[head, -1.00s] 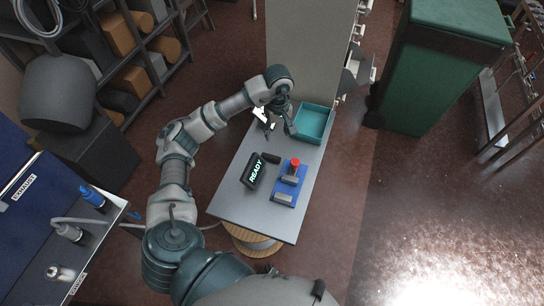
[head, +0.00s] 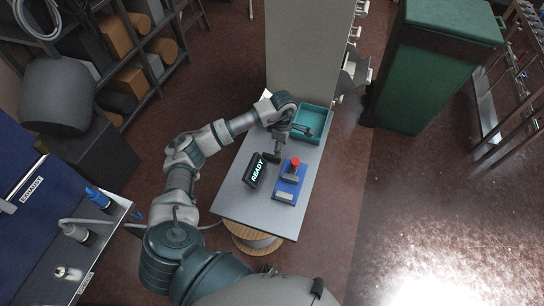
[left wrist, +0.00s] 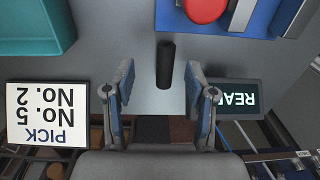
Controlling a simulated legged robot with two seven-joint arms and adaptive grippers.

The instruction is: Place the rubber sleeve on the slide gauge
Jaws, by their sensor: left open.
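The slide gauge (head: 284,196) is a blue base with grey blocks and a red knob, on the grey table; part of it shows at the top of the left wrist view (left wrist: 253,23). A black cylinder (left wrist: 166,60), which looks like the rubber sleeve, lies on the table beside the gauge. In the head view my left gripper mostly hides it. My left gripper (head: 293,143) is open over the table. In the left wrist view its fingers (left wrist: 160,78) stand on either side of the cylinder's near end, apart from it. My right gripper is not in view.
A black display box reading READY (head: 257,171) stands left of the gauge. A teal tray (head: 318,109) sits at the table's far end. A white card reading PICK No. 5 No. 2 (left wrist: 45,95) is near the tray. A green cabinet (head: 425,90) stands on the floor at right.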

